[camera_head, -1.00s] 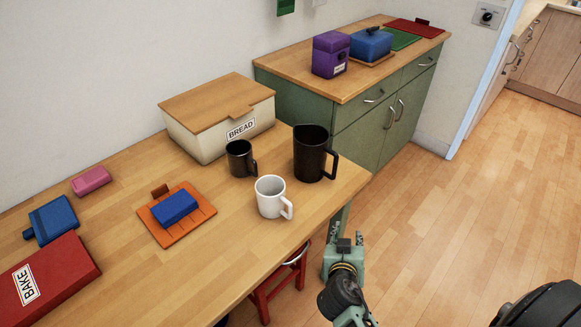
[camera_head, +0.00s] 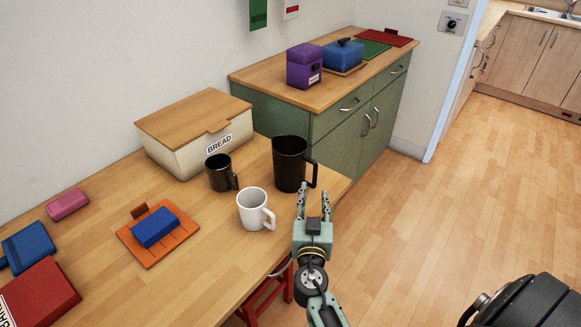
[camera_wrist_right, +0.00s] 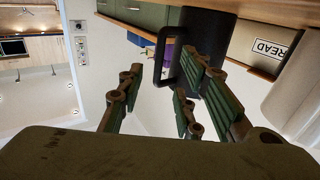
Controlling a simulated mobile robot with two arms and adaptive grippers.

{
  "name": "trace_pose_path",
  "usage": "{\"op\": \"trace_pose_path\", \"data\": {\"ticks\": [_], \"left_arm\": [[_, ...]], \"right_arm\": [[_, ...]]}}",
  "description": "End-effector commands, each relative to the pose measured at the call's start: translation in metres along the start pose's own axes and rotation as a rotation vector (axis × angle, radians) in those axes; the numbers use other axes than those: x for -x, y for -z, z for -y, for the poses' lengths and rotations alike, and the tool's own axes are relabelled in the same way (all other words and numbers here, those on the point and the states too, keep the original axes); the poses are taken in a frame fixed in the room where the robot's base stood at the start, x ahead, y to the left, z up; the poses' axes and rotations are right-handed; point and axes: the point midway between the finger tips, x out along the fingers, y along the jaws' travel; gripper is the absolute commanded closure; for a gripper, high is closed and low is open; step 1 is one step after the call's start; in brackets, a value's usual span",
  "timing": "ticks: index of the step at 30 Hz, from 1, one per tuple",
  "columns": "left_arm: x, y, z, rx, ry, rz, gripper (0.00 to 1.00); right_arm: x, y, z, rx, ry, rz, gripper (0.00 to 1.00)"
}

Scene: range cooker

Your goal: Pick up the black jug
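The black jug (camera_head: 289,165) stands upright near the right end of the wooden table, its handle on the right side. My right gripper (camera_head: 313,197) is open and empty, just in front of and below the jug's handle, seemingly apart from it. In the right wrist view the picture is upside down. There the jug (camera_wrist_right: 205,30) and its handle (camera_wrist_right: 163,62) show just beyond the spread fingers of my right gripper (camera_wrist_right: 160,85). My left gripper is not in view.
A white mug (camera_head: 253,210) and a smaller black mug (camera_head: 218,174) stand left of the jug. The bread bin (camera_head: 180,150) is behind them. An orange board (camera_head: 150,252) with a blue block lies further left. A red stool (camera_head: 265,303) stands under the table edge.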

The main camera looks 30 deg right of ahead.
Motion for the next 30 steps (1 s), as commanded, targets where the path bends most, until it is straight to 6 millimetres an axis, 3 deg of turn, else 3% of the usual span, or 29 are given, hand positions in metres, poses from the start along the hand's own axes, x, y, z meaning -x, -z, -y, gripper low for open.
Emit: {"op": "trace_pose_path", "data": {"ticks": [13, 23, 30], "left_arm": [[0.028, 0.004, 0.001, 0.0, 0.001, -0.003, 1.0], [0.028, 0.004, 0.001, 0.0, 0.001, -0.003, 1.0], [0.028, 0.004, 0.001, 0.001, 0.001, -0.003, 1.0]], "right_arm": [[-0.058, 0.004, 0.0, 0.002, -0.001, 0.0, 0.68], [-0.065, 0.001, -0.001, 0.0, -0.002, 0.002, 0.68], [-0.065, 0.001, -0.001, 0.001, -0.002, 0.002, 0.88]]}}
